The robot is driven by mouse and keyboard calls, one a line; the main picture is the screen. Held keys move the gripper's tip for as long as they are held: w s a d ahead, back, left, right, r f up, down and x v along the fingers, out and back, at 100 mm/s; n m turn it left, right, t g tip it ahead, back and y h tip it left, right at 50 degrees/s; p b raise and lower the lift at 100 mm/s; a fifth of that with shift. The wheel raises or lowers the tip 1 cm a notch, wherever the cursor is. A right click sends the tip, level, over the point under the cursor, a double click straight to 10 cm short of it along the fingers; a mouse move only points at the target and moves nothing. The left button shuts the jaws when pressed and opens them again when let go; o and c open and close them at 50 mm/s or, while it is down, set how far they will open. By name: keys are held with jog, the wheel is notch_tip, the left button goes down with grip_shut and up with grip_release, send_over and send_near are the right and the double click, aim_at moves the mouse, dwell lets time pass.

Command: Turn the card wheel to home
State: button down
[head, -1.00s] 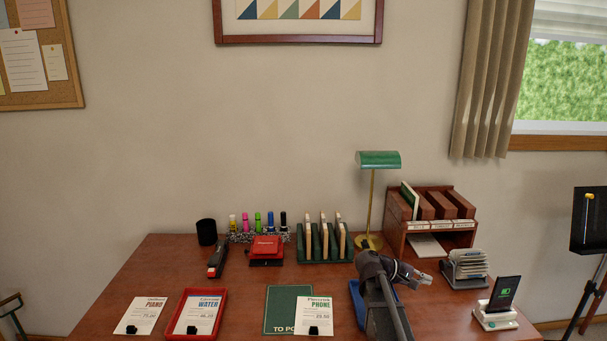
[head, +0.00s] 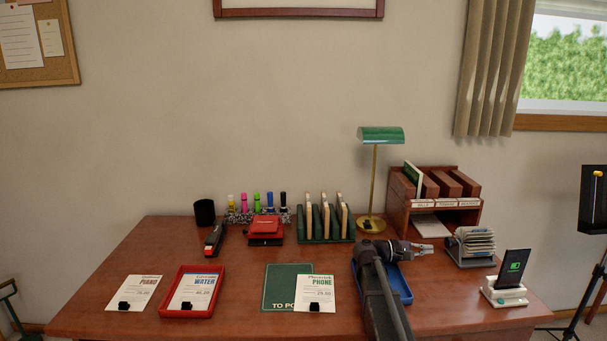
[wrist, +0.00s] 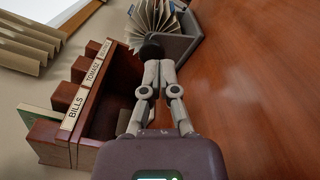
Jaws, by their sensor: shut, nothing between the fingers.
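The card wheel (head: 474,243) stands at the right of the desk, its pale cards fanned in a grey holder. In the wrist view the fanned cards (wrist: 155,20) and the grey holder (wrist: 185,42) are at the top. My gripper (head: 431,247) is just left of the wheel in the head view. In the wrist view my gripper (wrist: 152,62) has its fingers together, tips towards the wheel. A dark round shape at the tips overlaps the near edge of the cards; whether it touches them I cannot tell. The writing on the cards is unreadable.
A wooden sorter with a BILLS label (wrist: 75,108) stands close left of my gripper. A phone on a white stand (head: 510,276) is right of the wheel. A blue tray (head: 400,286) lies beneath my arm. Bare desk (wrist: 255,80) lies right of my gripper.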

send_near(467, 242)
jog(key=shift+s+d+f, duration=0.1)
jog(key=shift+d+f, duration=0.2)
jog(key=shift+d, duration=0.35)
jog(key=shift+d+f, duration=0.25)
jog(key=shift+d, duration=0.45)
jog(key=shift+s+d+f, duration=0.1)
jog(key=shift+d+f, duration=0.2)
jog(key=shift+d, duration=0.35)
jog(key=shift+w, duration=0.35)
jog(key=shift+w+r+p, duration=0.2)
jog(key=shift+r+p, duration=0.4)
jog(key=shift+w+r+p, duration=0.35)
jog(key=shift+w, duration=0.05)
dwell(1.0)
jog(key=shift+s+r+p, duration=0.25)
jog(key=shift+r+p, duration=0.1)
jog(key=shift+a, duration=0.1)
dwell(0.3)
